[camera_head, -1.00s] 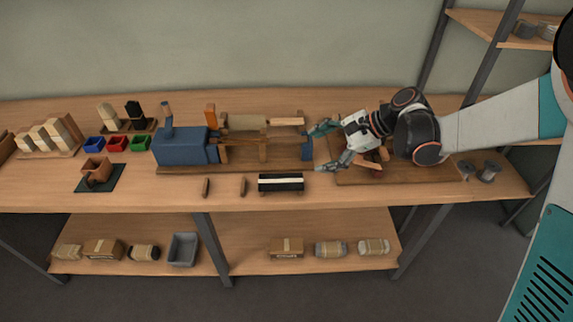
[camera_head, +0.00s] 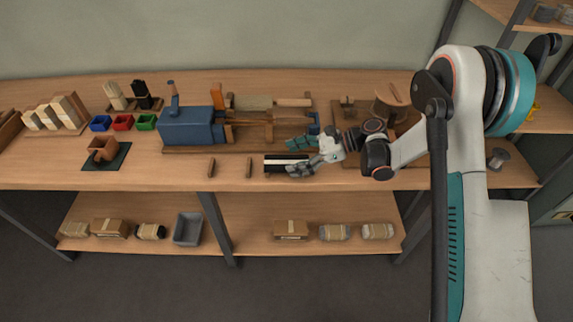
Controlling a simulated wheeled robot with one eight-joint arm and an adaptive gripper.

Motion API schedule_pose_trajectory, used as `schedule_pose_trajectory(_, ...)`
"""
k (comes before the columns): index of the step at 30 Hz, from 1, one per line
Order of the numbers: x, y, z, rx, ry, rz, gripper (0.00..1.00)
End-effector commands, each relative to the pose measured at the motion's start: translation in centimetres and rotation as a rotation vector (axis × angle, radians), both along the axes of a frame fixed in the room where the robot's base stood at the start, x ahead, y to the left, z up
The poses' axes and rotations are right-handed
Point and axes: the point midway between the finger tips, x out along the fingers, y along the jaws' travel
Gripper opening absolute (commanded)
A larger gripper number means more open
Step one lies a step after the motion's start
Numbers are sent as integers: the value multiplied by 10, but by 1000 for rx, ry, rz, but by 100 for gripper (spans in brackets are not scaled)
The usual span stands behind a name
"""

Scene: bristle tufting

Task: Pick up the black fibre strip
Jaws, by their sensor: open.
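A long black strip with a white band along it (camera_head: 273,168) lies near the front edge of the bench, right of the middle. My gripper (camera_head: 290,156) is open, and its fingers point left at the strip's right end. The lower finger overlaps the strip's right part in this view and hides some of it. The upper finger is just behind the strip. I cannot tell whether either finger touches it. The jaws hold nothing that I can see.
A blue machine (camera_head: 187,127) stands behind and left on a wooden base. Black tufts (camera_head: 141,90) stand in a rack at back left, near coloured bins (camera_head: 123,122). The bench front between the pegs and copper-coloured container (camera_head: 103,149) is clear.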

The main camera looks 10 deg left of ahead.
Motion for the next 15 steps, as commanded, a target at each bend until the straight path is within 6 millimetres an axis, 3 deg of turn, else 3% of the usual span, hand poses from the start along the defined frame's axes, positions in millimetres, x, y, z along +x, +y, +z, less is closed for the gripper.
schedule_pose_trajectory(10, -9, 40, -15, -1, -2, 2, 77)
schedule_pose_trajectory(15, -10, 47, -16, -1, -2, -1, 77)
